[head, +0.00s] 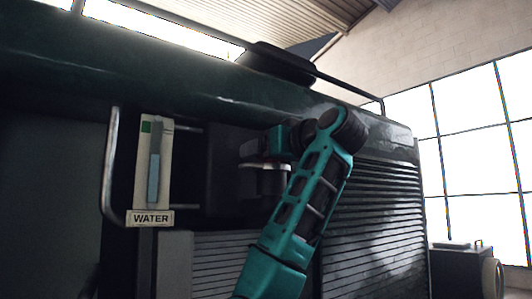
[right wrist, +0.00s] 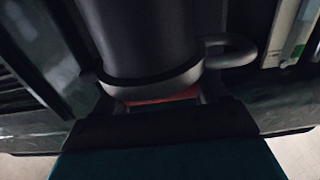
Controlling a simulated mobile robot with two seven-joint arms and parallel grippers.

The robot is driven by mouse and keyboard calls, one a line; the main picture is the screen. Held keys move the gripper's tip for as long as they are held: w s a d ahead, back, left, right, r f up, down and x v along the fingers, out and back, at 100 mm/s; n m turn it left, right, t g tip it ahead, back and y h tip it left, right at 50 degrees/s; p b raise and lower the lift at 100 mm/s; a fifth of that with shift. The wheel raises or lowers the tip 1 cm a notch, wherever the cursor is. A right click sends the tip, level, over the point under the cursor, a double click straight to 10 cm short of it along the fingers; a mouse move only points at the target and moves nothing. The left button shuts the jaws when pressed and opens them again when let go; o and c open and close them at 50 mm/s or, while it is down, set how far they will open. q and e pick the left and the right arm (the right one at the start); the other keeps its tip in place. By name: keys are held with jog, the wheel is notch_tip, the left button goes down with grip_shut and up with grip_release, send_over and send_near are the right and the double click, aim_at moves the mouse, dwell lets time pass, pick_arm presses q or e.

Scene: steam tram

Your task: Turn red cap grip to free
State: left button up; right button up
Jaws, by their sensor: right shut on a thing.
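The red cap grip shows as a thin red strip (right wrist: 165,97) in the right wrist view, below a dark round collar (right wrist: 150,82). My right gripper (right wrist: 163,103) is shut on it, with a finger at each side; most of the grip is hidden. In the head view my teal right arm rises from the bottom and bends left at the top, its right gripper (head: 268,146) over a grey cylindrical fitting (head: 266,183). The exact turn angle of the grip cannot be told. My left gripper is not in view.
A water gauge plate (head: 152,165) with a "WATER" label (head: 151,218) stands left of the fitting, beside a bent grey handrail (head: 109,170). Dark louvred panels (head: 385,215) lie right of my arm. A curved dark green body (head: 150,80) runs above.

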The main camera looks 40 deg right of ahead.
jog(key=shift+n+y, duration=0.3)
jog(key=shift+y, duration=0.1)
jog(key=n+y, duration=0.1)
jog(key=y, duration=0.1)
jog(key=n+y, duration=0.1)
jog(key=n+y+b, duration=0.1)
jog(key=y, duration=0.1)
jog(key=shift+a+n+g+y, duration=0.25)
jog(key=shift+n+g+y, duration=0.05)
jog(key=n+y, duration=0.1)
jog(key=n+g+y, duration=0.1)
jog(key=y, duration=0.1)
jog(key=n+g+y, duration=0.1)
jog(key=y, duration=0.1)
jog(key=shift+s+a+r+n+p, duration=0.1)
jog(key=shift+s+a+n+p, duration=0.05)
jog(key=shift+a+n+p, duration=0.15)
jog(key=n+g+y, duration=0.4)
jog(key=g+y, duration=0.1)
jog(key=shift+s+a, duration=0.25)
jog(key=shift+s+a+r+n+g+y, duration=0.15)
jog(key=shift+n+g+y, duration=0.5)
jog(key=shift+n+g, duration=0.5)
jog(key=shift+s+a+f+n+g+y, duration=0.1)
jog(key=shift+n+g+y, duration=0.65)
jog(key=shift+g, duration=0.7)
jog(key=shift+r, duration=0.1)
jog(key=shift+n+g, duration=0.4)
jog(key=shift+n, duration=0.1)
jog(key=shift+f, duration=0.25)
